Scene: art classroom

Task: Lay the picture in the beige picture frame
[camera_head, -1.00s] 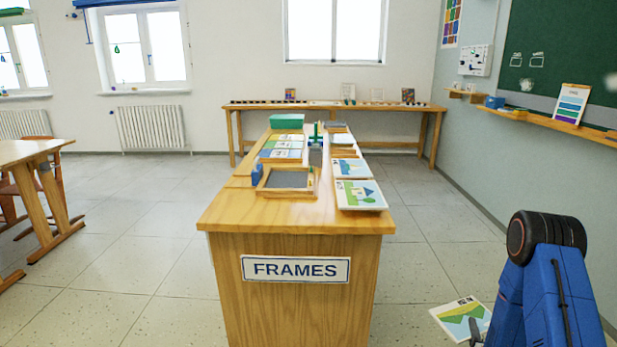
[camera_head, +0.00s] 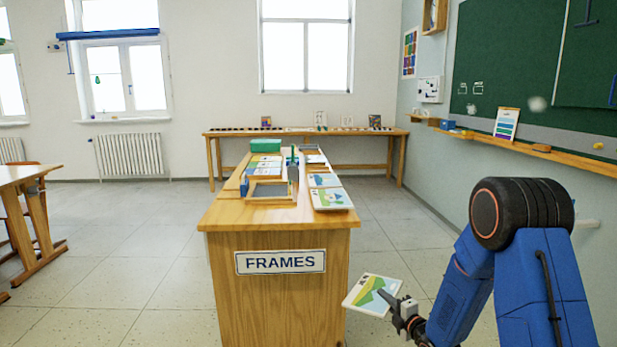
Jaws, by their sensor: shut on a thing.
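The picture (camera_head: 364,293), a white-edged sheet with green and yellow hills, is in my gripper (camera_head: 388,299) at the lower right of the head view. My gripper is shut on its right edge and holds it tilted, low beside the right side of the wooden table (camera_head: 225,220). A wooden frame with a grey inside (camera_head: 271,200) lies on the table's near part, left of the middle. It looks light brown; I cannot tell for sure that it is the beige one. Other frames behind it are small and partly hidden.
Two picture cards (camera_head: 331,199) lie along the table's right edge. A green box (camera_head: 266,145) and a small upright green item (camera_head: 293,155) stand farther back. A sign reading FRAMES (camera_head: 281,262) is on the table front. Floor right of the table is open (camera_head: 400,215).

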